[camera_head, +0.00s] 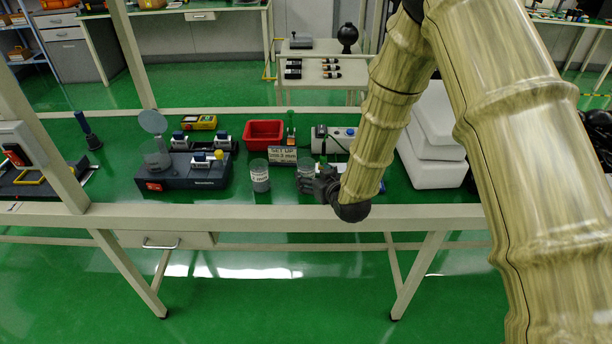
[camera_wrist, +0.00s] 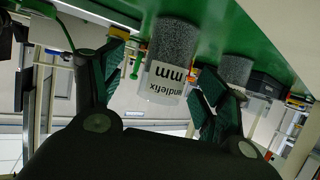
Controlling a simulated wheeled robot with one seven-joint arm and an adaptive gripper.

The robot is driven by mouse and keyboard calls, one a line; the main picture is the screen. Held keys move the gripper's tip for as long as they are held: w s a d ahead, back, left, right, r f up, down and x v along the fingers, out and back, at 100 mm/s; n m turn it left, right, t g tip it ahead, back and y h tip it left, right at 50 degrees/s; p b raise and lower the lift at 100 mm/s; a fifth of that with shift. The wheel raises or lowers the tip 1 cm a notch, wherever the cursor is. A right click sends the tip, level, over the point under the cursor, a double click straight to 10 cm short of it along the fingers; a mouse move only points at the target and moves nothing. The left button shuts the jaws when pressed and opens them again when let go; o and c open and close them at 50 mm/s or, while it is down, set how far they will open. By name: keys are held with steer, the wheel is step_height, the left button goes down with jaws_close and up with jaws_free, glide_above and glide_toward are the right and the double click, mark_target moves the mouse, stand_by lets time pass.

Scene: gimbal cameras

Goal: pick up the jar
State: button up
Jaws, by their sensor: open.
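A clear jar with dark grey granular contents and a white label (camera_head: 305,167) stands on the green bench top near its front edge. In the wrist view, which is upside down, the jar (camera_wrist: 167,75) appears between the two fingers, with gaps on both sides. My gripper (camera_head: 316,183) is open and low over the bench, at the jar's right and front side, hiding its lower part. In the wrist view my gripper (camera_wrist: 163,62) holds nothing. A second similar jar (camera_head: 260,176) stands upright to the left; it also shows in the wrist view (camera_wrist: 235,70), farther off.
A dark blue device (camera_head: 185,171) stands left of the jars. White boxes (camera_head: 436,140) stand to the right, behind my arm. The bench's front edge is close.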

mark_target(303, 162)
steer(key=shift+w+a, duration=0.1)
steer(key=shift+a, duration=0.15)
steer(key=shift+a+f+p+x, duration=0.1)
steer(key=shift+p+x, duration=0.3)
steer(key=shift+x, duration=0.7)
steer(key=shift+a+f+p+x, duration=0.15)
steer(key=shift+p+x, duration=0.2)
steer(key=shift+x, duration=0.8)
steer(key=shift+s, duration=0.2)
steer(key=c, duration=1.3)
steer(key=shift+r, duration=0.15)
steer(key=shift+c, duration=0.2)
steer(key=shift+r+b, duration=0.6)
steer(key=shift+r, duration=1.1)
steer(key=shift+s+f, duration=0.1)
steer(key=shift+s, duration=0.35)
steer(key=s+r+b, duration=0.1)
steer(key=s+b, duration=0.2)
steer(key=s, duration=1.1)
steer(key=shift+s+a+r, duration=0.25)
steer(key=shift+s+a, duration=0.1)
steer(key=shift+s, duration=0.05)
